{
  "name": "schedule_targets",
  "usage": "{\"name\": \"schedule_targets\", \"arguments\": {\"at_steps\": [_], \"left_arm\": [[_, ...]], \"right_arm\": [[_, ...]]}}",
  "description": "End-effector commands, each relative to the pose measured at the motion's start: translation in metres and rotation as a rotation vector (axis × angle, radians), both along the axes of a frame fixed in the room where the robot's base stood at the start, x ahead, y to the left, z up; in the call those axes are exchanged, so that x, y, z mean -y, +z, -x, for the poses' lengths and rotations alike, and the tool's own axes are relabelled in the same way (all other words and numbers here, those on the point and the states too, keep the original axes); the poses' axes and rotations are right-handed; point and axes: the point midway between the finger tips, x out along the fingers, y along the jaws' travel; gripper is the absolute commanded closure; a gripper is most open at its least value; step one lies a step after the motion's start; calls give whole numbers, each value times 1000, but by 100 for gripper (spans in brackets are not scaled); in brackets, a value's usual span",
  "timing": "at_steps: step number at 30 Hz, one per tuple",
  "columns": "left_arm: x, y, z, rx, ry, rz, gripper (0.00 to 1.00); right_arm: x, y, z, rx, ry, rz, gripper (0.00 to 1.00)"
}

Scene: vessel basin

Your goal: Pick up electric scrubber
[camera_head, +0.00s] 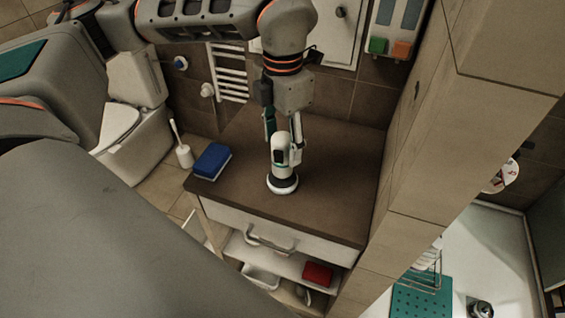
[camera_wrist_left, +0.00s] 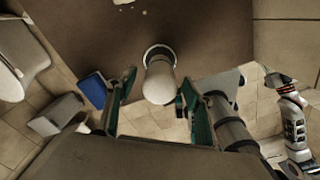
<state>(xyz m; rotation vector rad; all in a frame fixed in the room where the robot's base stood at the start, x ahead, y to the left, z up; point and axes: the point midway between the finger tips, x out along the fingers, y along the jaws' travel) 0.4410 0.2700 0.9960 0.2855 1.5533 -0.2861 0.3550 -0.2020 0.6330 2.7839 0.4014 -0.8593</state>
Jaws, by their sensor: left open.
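The electric scrubber (camera_head: 281,158) is white and grey with a round dark-and-white head. It stands upright, head down, on the brown countertop (camera_head: 330,190). My left gripper (camera_head: 284,132) comes down from above, with its fingers at the scrubber's upper body. In the left wrist view the scrubber (camera_wrist_left: 159,80) shows as a pale rounded top between the two green-edged fingers (camera_wrist_left: 158,86). The fingers are open, with gaps visible on both sides of it.
A blue box-like item (camera_head: 212,160) lies at the counter's left edge. Below are a drawer with a handle (camera_head: 268,240) and a shelf with a red item (camera_head: 317,274). A tiled wall (camera_head: 392,160) bounds the right side. A toilet (camera_head: 130,140) and brush (camera_head: 183,153) are at left.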

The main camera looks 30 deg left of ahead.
Motion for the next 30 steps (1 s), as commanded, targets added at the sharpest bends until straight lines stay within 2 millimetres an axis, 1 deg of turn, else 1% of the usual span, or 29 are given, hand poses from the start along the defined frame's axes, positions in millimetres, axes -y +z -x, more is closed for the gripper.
{"name": "schedule_targets", "arguments": {"at_steps": [4,5,6,9,18,23,26,29,30], "left_arm": [[0,0,0,0,0,0,48],[0,0,0,0,0,0,56],[0,0,0,0,0,0,66],[0,0,0,0,0,0,89],[0,1,0,1,0,0,89],[0,7,-1,3,1,1,89],[0,17,-1,5,0,1,89],[0,33,-1,7,0,2,89],[0,41,-2,8,1,2,89]], "right_arm": [[0,2,-1,3,0,0,49],[0,2,-1,4,0,-1,49],[0,2,-1,4,0,-1,49],[0,3,-2,6,0,-1,49],[0,3,-2,6,0,-1,49],[0,4,-2,6,0,-1,49],[0,4,-2,6,-1,-1,49],[0,5,-2,6,-1,-1,49],[0,6,-2,6,-1,-1,49]]}}
